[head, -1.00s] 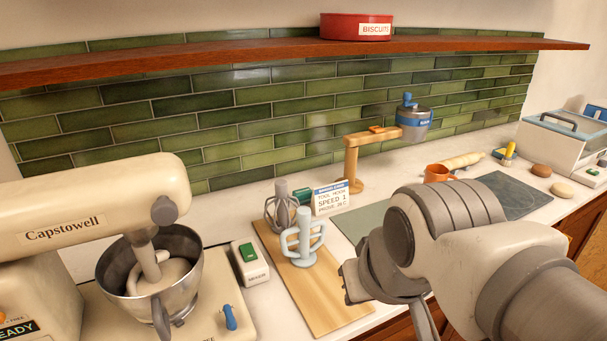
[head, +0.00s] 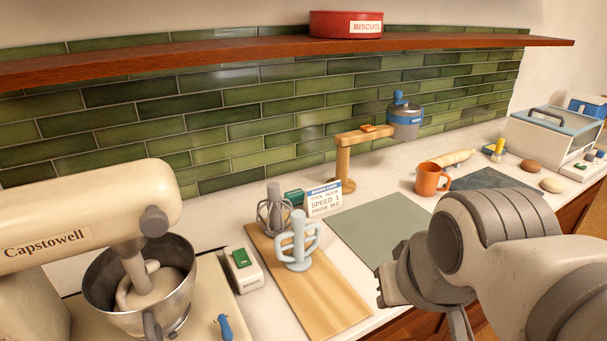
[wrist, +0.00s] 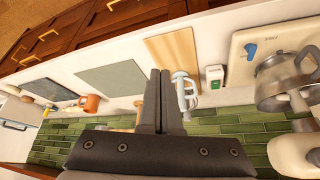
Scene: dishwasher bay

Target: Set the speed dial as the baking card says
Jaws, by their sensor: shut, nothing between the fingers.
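The baking card (head: 324,199) stands upright at the back of the counter; it reads "TOOL HOOK", "SPEED 1" and a prove line too small to read surely. The cream Capstowell mixer (head: 90,215) is at the left, with its steel bowl (head: 178,300) under the head and a pale tool in it. A blue pointer-shaped knob (head: 224,326), seemingly the speed dial, sits on the mixer's base; it also shows in the wrist view (wrist: 250,48), its marks unreadable. My gripper (wrist: 160,73) is shut and empty, apart from the knob, which lies to its right in the wrist view.
A wooden board (head: 320,300) with a whisk (head: 274,214) and a pale blue paddle (head: 298,243) lies between mixer and arm. A white switch box (head: 243,268) stands beside the mixer. An orange mug (head: 431,180) and wooden stand (head: 344,165) are farther back. The grey-green mat (head: 378,228) is clear.

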